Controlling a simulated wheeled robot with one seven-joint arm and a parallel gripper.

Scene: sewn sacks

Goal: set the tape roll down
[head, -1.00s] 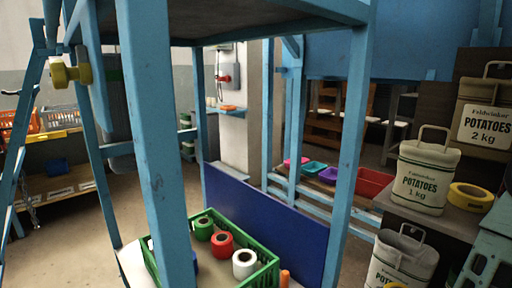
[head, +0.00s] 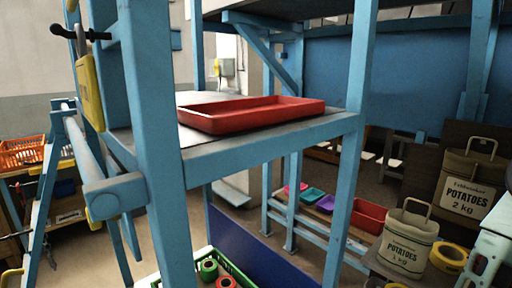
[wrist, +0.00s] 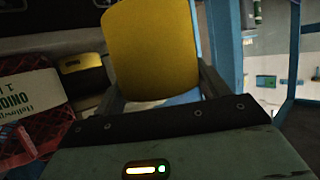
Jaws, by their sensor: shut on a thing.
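The wrist view shows my gripper (wrist: 160,92) with its two dark fingers on either side of a large yellow thing, which I take to be the tape roll (wrist: 152,48). It is held between the fingers and fills the upper middle of the view. Its far side is hidden.
An empty red tray (head: 250,113) sits on the blue rack's shelf (head: 270,146). Below, a green crate (head: 232,272) holds several rolls. A 2 kg potato sack (head: 468,180) and a 1 kg sack (head: 405,243) stand right.

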